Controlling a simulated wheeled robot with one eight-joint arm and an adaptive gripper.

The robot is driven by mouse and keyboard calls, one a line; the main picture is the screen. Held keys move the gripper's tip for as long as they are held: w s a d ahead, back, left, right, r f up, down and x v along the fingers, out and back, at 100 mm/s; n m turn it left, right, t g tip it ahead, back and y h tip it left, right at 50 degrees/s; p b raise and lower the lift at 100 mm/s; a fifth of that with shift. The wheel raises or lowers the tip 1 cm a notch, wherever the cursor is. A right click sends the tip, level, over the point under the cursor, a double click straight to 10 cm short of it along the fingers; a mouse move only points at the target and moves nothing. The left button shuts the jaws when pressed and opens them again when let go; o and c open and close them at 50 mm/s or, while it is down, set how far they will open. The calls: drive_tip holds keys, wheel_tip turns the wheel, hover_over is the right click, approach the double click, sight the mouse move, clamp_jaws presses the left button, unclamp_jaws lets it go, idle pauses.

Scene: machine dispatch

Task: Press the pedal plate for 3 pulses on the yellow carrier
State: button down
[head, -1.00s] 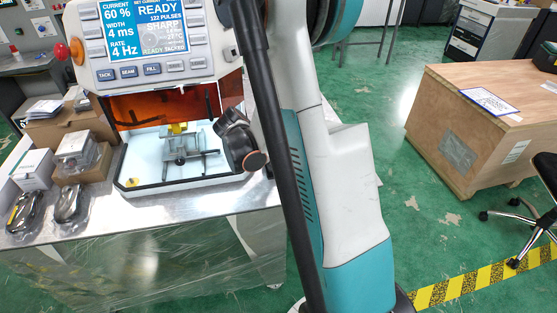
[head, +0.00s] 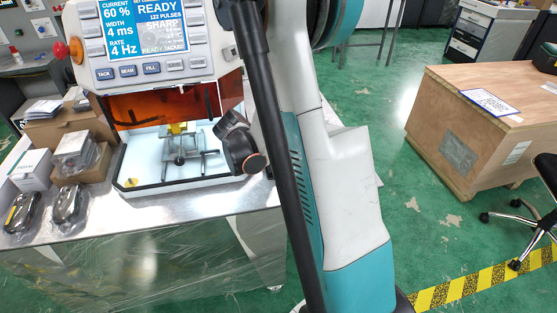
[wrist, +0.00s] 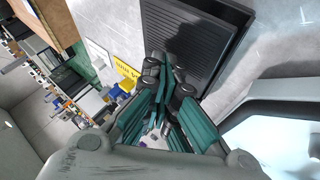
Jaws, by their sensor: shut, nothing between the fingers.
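The welding machine's panel (head: 140,35) reads READY, 122 pulses, 60 %, 4 ms and 4 Hz in the head view. Inside its lit chamber, a small yellow piece (head: 178,128), apparently the yellow carrier, sits at a metal fixture (head: 182,160). In the wrist view, a dark ribbed plate (wrist: 190,40), apparently the pedal plate, lies beyond my gripper (wrist: 168,85). The teal-padded fingers are shut and empty and overlap the plate's near edge in the picture. I cannot tell whether they touch it. The fingertips do not show in the head view.
A steel bench (head: 215,205) carries the machine, boxes (head: 60,125) and bagged black items (head: 68,203). A wooden crate (head: 480,120) and a chair (head: 540,225) stand at right on green floor. A yellow label (wrist: 125,73) lies beside the ribbed plate.

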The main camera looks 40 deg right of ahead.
drive_tip(key=shift+s+f+b, duration=0.1)
drive_tip(key=shift+f+b, duration=0.2)
drive_tip(key=shift+f, duration=0.1)
drive_tip(key=shift+r, duration=0.2)
idle(0.5)
drive_tip(key=shift+r+p, duration=0.7)
drive_tip(key=shift+r, duration=0.2)
drive_tip(key=shift+w+d+r+p, duration=0.1)
drive_tip(key=shift+w+r+p, duration=0.1)
drive_tip(key=shift+r+p, duration=0.85)
drive_tip(key=shift+w+d+r+p, duration=0.15)
drive_tip(key=shift+r+p, duration=0.5)
drive_tip(key=shift+r, duration=0.8)
drive_tip(key=shift+a, duration=0.1)
